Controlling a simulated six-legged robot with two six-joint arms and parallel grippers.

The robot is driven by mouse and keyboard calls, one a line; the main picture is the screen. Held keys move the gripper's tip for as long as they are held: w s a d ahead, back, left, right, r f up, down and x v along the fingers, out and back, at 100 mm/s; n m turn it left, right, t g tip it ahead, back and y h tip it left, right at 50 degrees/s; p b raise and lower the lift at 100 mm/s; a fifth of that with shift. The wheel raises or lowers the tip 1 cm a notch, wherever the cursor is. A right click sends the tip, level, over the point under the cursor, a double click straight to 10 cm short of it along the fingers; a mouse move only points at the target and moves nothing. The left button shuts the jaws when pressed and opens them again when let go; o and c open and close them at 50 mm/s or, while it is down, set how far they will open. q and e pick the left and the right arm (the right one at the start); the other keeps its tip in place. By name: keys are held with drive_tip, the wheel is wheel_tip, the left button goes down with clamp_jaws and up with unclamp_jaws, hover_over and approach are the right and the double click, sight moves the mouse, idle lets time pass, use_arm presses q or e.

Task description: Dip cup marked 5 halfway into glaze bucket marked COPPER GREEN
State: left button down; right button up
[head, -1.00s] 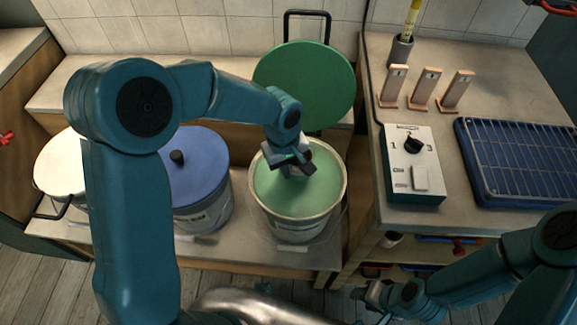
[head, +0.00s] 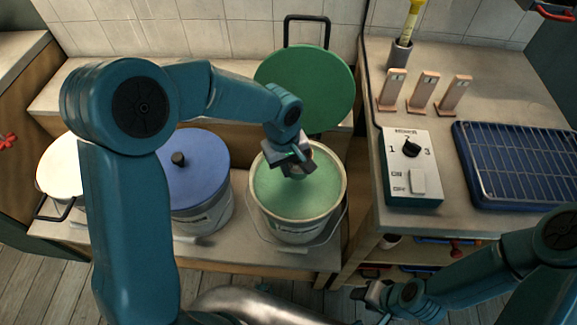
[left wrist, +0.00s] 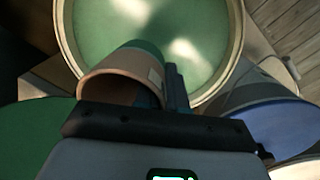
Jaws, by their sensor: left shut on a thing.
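The glaze bucket (head: 296,228) is a pale pail of green glaze (head: 275,196), open at the top; its label is too small to read. My left gripper (head: 298,165) is over its back part, shut on a cup. In the left wrist view the cup (left wrist: 112,83) is brown with a pale patch on its side, and its far end looks green against the glaze. I cannot tell whether the cup touches the glaze, and its number is not readable. My right gripper (head: 372,294) is low at the front right, its jaws unclear.
A green lid (head: 305,82) leans behind the bucket. A blue-lidded bucket (head: 190,165) and a white-lidded one (head: 60,168) stand to the left. On the right counter are a control box (head: 412,165), a rack tray (head: 515,165) and upright test tiles (head: 423,92).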

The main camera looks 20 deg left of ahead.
use_arm(q)
wheel_tip(320, 180, up, 6)
drive_tip(key=p, duration=0.3)
drive_tip(key=shift+r, duration=0.2)
drive_tip(key=shift+f, duration=0.15)
